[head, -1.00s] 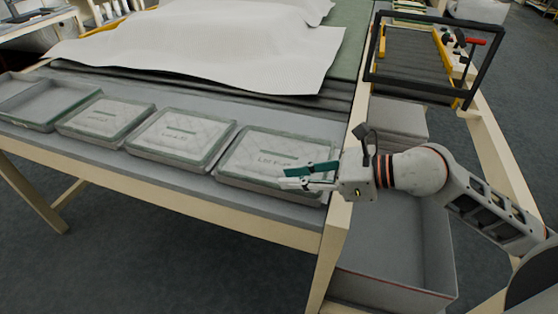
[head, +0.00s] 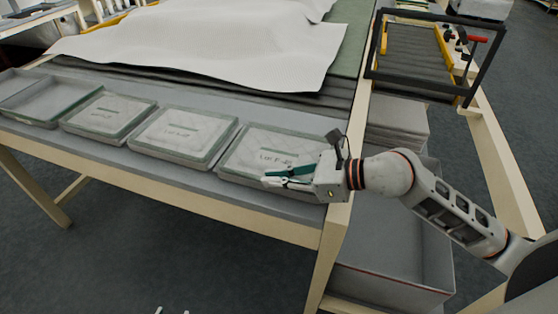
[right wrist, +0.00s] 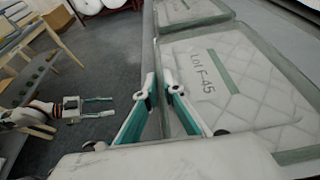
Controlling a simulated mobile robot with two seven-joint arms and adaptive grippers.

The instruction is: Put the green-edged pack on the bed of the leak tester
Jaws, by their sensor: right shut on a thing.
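The rightmost green-edged pack (head: 268,146), quilted white with a green strip and lettering, lies flat on the table ledge. In the right wrist view the pack (right wrist: 235,85) reads "Lot F-45". My right gripper (head: 270,178) is at its near right edge; in the wrist view the teal fingers (right wrist: 158,95) straddle that edge, shut on it. My left gripper (right wrist: 98,106) shows in the right wrist view, open and empty; only its tips (head: 172,311) show at the bottom of the head view. What looks like the leak tester (head: 418,55), a dark ribbed bed with a black frame, stands at upper right.
Two similar packs (head: 182,136) (head: 108,115) and an empty tray (head: 40,100) lie in a row to the left. White sheeting (head: 200,45) covers the table behind. A grey bin (head: 395,265) and stacked grey sheets (head: 398,120) are right of the table edge.

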